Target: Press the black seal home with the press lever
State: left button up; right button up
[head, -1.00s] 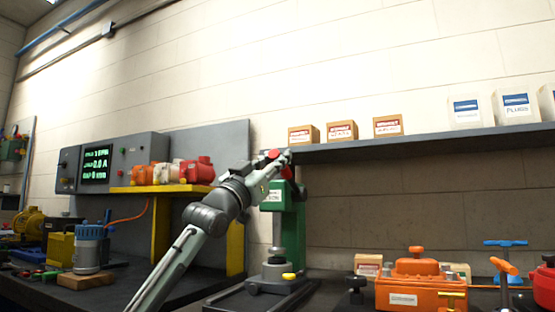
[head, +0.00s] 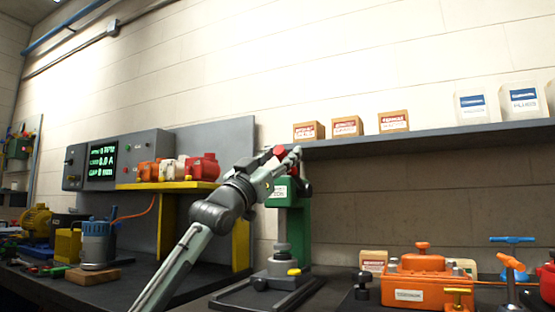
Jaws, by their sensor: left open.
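The green press (head: 295,225) stands upright on the bench in the middle of the head view. A grey stepped part (head: 279,263) sits at its foot, under the ram. I cannot make out the black seal. A red knob (head: 279,151), likely the end of the press lever, shows at the top of the press, partly hidden by my arm. My left gripper (head: 296,152) is open beside the red knob, with its fingers just past it. Contact cannot be told. My left forearm hides part of the press head. My right gripper is not in view.
A grey shelf (head: 430,138) with cartons and white containers runs close behind and right of the press head. A yellow stand (head: 241,245) with motors is at left. An orange housing (head: 422,276) and blue T-handle (head: 512,240) are at right.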

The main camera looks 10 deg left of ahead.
pick_arm(q)
jog(key=v, duration=1.2)
jog(key=shift+w, duration=0.1)
jog(key=shift+c, duration=0.4)
